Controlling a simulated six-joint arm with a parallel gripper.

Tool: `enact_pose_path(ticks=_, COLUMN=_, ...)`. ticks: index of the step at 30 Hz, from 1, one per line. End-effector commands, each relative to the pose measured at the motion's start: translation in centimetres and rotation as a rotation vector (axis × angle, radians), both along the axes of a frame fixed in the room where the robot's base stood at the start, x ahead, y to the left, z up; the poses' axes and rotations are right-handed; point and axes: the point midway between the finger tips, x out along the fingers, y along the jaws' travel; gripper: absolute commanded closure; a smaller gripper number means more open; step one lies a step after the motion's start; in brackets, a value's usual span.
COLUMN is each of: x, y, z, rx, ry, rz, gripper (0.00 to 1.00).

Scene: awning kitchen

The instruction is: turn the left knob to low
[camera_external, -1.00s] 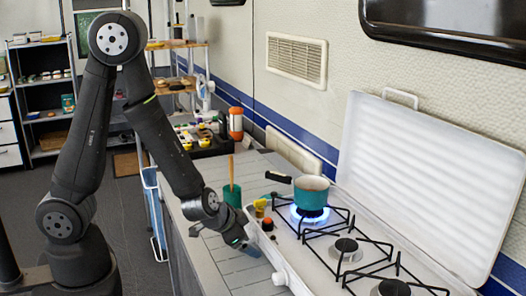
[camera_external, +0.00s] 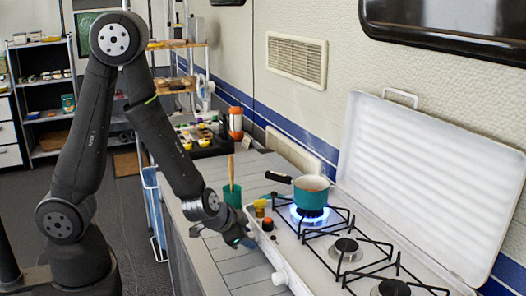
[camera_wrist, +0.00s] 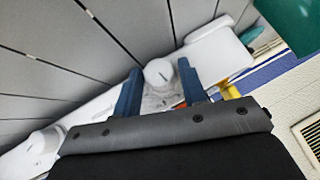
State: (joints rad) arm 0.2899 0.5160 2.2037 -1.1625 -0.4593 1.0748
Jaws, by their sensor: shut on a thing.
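The white stove (camera_external: 310,262) has its lid up. Its left knob (camera_wrist: 159,73) is white and round with a dark indicator line, and it sits between my gripper's two blue fingers in the wrist view. My gripper (camera_wrist: 158,88) is shut on this knob. In the external view my gripper (camera_external: 250,241) is at the stove's front left edge and hides the left knob. The left burner under the pot (camera_external: 311,193) burns with a blue flame (camera_external: 298,213). The exact setting of the knob cannot be read.
A second white knob (camera_external: 280,278) is further right on the stove front and also shows in the wrist view (camera_wrist: 42,146). A green cup (camera_external: 232,196) with a wooden utensil and small jars (camera_external: 267,224) stand close by my gripper. The grey counter (camera_external: 215,262) is clear in front.

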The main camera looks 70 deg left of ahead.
Motion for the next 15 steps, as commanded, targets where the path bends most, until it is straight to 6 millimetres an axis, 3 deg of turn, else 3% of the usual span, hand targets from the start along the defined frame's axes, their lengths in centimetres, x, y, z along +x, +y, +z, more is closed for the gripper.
enact_pose_path(ticks=15, x=0.05, y=0.19, z=0.09, rx=-0.194, ry=-0.001, rz=-0.002, gripper=0.78)
